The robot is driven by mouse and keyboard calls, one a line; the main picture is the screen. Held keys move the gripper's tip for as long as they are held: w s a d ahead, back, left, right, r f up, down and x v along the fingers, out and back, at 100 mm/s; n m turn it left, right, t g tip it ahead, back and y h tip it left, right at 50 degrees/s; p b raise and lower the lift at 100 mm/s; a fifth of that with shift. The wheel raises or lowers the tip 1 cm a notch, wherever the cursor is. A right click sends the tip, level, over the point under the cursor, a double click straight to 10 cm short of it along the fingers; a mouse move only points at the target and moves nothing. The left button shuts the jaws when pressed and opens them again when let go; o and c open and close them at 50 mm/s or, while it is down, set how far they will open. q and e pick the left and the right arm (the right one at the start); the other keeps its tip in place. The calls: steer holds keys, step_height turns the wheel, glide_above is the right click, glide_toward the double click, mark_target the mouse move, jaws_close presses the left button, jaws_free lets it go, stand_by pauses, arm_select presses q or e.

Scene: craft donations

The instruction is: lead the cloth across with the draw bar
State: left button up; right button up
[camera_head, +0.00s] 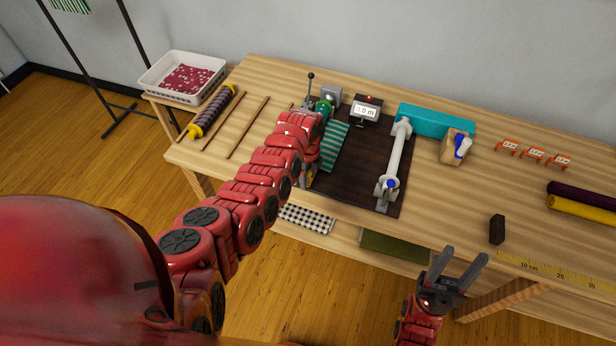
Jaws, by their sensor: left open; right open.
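A green and white striped cloth (333,147) lies on a dark brown mat (358,170), partly behind my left arm. A light grey bar (396,155) with blue parts, which looks like the draw bar, runs along the mat's right side, clear of the cloth. My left gripper (314,174) is at the cloth's left edge, open; my own wrist mostly hides its fingers, and I cannot tell whether they touch the cloth. My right gripper (456,268) is open and empty, in front of the table's front edge.
A display (366,110) and an upright lever (310,88) stand behind the mat. A teal block (436,121), a wooden block (451,147) and orange tags (532,156) lie to the right. A dark block (497,229) stands near the front edge. Thin rods (248,128) lie left.

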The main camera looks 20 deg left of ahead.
arm_select(q)
jaws_close()
stand_by(1.3)
